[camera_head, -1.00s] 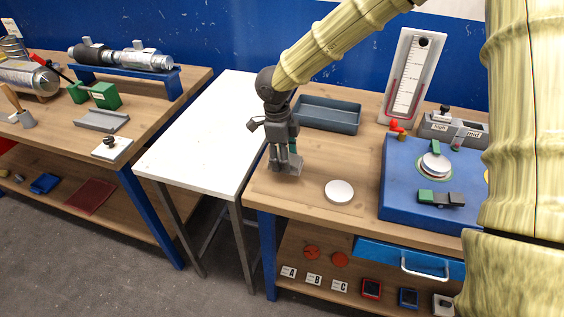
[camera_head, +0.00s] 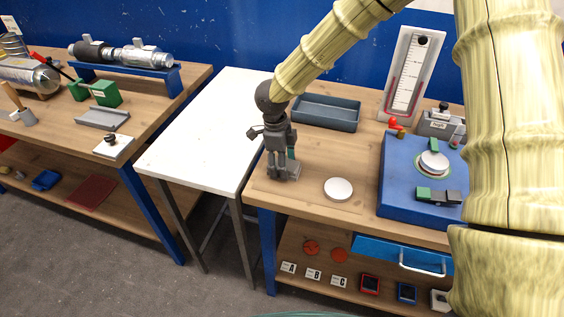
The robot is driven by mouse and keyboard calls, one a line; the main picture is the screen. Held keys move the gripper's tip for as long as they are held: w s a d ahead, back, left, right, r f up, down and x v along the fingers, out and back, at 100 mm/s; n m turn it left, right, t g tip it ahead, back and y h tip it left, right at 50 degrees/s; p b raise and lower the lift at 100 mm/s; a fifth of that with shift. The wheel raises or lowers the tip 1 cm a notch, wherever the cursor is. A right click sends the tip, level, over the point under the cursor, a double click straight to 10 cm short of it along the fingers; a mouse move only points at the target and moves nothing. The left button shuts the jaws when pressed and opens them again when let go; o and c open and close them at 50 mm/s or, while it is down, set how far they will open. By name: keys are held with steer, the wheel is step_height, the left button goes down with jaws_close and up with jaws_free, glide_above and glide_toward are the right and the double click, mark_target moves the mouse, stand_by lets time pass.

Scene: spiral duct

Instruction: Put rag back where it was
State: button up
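My gripper (camera_head: 283,172) points down over the left front part of the right workbench (camera_head: 318,203), close to its top. Its fingers are small and dark here, and I cannot tell whether they are open or hold anything. No rag can be made out for certain. A dark red flat piece (camera_head: 91,194) lies on the lower shelf of the left bench; I cannot tell whether it is cloth. A white round disc (camera_head: 338,188) lies on the bench top just right of my gripper, apart from it.
A blue-grey tray (camera_head: 326,126) stands behind my gripper. A blue fixture box (camera_head: 400,200) and a white gauge board (camera_head: 405,75) stand to the right. A bare white table (camera_head: 205,140) stands between the benches. A blue drawer (camera_head: 385,252) is under the right bench.

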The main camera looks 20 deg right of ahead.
steer(key=shift+o, duration=0.2)
steer(key=shift+r, duration=0.1)
step_height(320, 180, up, 12)
steer(key=a+b, duration=0.1)
steer(key=b, duration=0.1)
steer(key=shift+w, duration=0.4)
stand_by(0.3)
